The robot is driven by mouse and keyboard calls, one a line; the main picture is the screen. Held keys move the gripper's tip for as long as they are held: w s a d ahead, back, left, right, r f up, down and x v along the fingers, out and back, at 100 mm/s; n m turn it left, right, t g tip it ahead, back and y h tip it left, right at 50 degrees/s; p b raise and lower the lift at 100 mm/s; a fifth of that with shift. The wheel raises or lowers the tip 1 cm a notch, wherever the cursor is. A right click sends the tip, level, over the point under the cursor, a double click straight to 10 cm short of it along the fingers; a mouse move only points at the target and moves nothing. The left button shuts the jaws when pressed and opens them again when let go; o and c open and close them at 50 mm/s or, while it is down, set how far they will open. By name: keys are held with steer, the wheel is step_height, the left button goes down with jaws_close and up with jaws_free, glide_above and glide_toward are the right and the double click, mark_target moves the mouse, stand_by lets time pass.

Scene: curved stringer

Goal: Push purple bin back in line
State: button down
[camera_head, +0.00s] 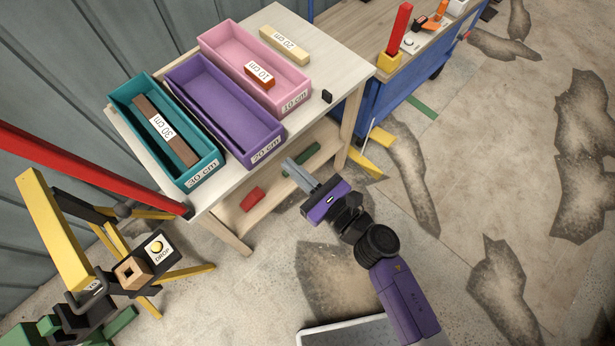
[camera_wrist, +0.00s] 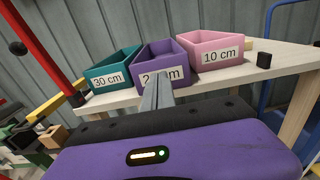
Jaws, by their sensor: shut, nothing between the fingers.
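The purple bin (camera_head: 222,106), labelled 20 cm, stands on the light wooden table between a teal bin and a pink bin. It looks empty. Its front end lies close to the table's front edge. In the wrist view the purple bin (camera_wrist: 162,62) is straight ahead, its label partly covered by my fingers. My gripper (camera_head: 287,165) is shut and empty, in front of the table just to the right of the purple bin's front end. In the wrist view my gripper's fingertips (camera_wrist: 157,80) overlap the bin's front face; I cannot tell whether they touch.
The teal bin (camera_head: 203,170) holds a brown 30 cm block (camera_head: 165,130). The pink bin (camera_head: 292,83) holds a red 10 cm block (camera_head: 259,75). A pale 20 cm block (camera_head: 285,45) and a small black object (camera_head: 326,96) lie on the table. A blue cart (camera_head: 400,90) stands behind right.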

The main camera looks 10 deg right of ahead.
mark_target(263, 141)
steer(key=x, duration=0.6)
steer(key=shift+w+a, duration=0.1)
steer(key=b+x, duration=0.2)
steer(key=x, duration=0.4)
steer(key=shift+w+a+f, duration=0.1)
steer(key=shift+w+a+r, duration=0.1)
steer(key=shift+w+r, duration=0.15)
